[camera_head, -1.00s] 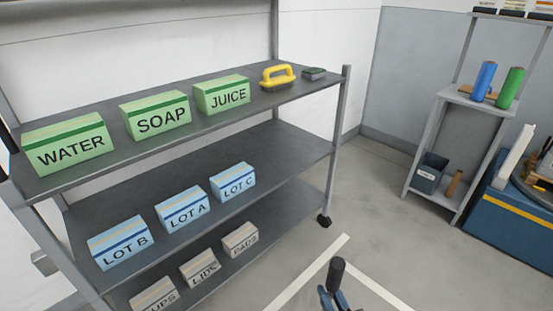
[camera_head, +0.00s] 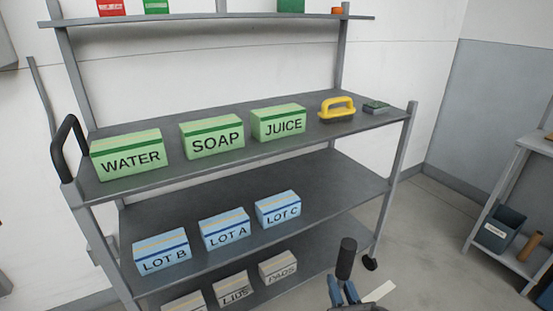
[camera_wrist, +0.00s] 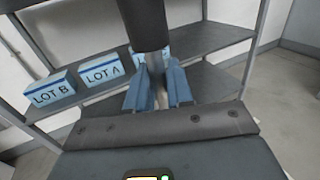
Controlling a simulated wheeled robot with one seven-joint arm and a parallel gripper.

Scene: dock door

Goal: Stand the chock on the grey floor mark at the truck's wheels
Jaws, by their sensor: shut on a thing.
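My gripper (camera_head: 344,292) shows at the bottom of the head view, with blue fingers. It is shut on a dark cylindrical thing (camera_head: 346,258) that stands up above the fingers. In the wrist view my gripper (camera_wrist: 158,88) has a blue finger on each side of a pale shaft, with the dark cylinder (camera_wrist: 143,22) beyond it. I cannot tell whether this is the chock; much of it is hidden. No truck, wheels or grey floor mark can be made out in either view.
A grey shelf rack (camera_head: 300,172) fills the head view, with green boxes (camera_head: 218,135), a yellow handled thing (camera_head: 337,108) and blue LOT boxes (camera_head: 225,230). A black push handle (camera_head: 66,145) is at its left. Floor (camera_head: 418,225) is clear at right, before a smaller stand (camera_head: 512,262).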

